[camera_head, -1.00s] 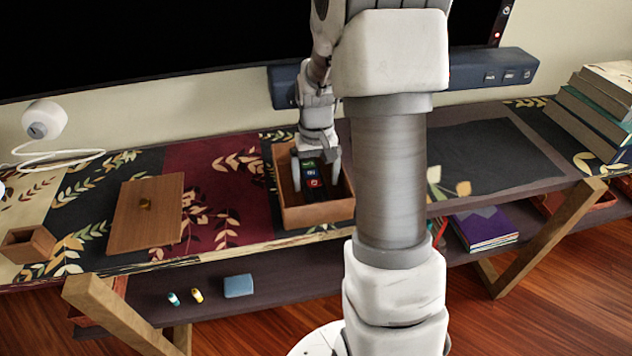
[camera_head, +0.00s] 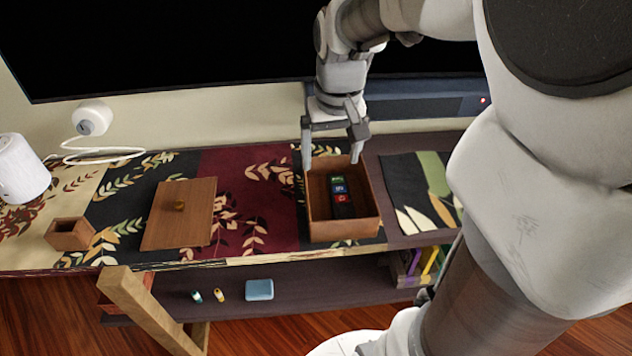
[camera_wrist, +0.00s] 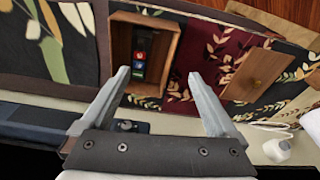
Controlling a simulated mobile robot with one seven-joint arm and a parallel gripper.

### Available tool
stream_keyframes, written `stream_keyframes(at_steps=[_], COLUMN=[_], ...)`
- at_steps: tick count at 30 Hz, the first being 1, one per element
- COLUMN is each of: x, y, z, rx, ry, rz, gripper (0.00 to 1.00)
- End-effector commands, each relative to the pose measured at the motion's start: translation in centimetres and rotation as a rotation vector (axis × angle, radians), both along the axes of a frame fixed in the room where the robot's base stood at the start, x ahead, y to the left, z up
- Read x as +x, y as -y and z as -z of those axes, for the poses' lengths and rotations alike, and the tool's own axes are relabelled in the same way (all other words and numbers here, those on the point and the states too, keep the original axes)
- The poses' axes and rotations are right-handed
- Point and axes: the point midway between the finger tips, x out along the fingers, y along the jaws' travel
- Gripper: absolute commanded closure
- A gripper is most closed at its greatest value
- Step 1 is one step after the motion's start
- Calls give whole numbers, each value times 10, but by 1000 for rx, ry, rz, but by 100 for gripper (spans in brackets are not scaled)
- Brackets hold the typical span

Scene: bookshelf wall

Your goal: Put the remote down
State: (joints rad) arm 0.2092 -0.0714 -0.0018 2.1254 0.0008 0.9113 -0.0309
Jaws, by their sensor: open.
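The remote (camera_head: 341,192) is dark with green, blue and red buttons. It lies inside the open wooden box (camera_head: 344,230) on the shelf top. My gripper (camera_head: 332,162) is open and empty, above the back edge of the box and apart from the remote. In the wrist view the remote (camera_wrist: 139,55) lies in the box (camera_wrist: 172,35), beyond my open fingers (camera_wrist: 163,85). Nothing is between the fingertips.
A wooden lid (camera_head: 180,225) with a knob lies left of the box, and a small wooden holder (camera_head: 70,234) stands further left. A white camera-like device (camera_head: 92,118) with a cable is behind them. A soundbar (camera_head: 420,100) and a dark screen (camera_head: 200,45) are at the back.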

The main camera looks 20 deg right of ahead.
Motion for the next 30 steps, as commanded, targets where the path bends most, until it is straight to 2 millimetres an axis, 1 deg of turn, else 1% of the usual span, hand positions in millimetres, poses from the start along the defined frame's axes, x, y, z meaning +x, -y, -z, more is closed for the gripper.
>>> stream_keyframes(at_steps=[1, 6, 10, 15, 18, 21, 30], x=[-11, -49, -79, -111, -122, -128, -131], y=[-10, -38, -55, -69, -73, -75, -76], z=[-11, -36, -47, -51, -51, -50, -49], rx=[-6, -20, -26, -29, -29, -28, -25], ry=[33, 125, 196, 271, 300, 314, 315], rz=[-18, -75, -117, -157, -168, -175, -180], gripper=[6, 6, 6, 6, 6, 6, 6])
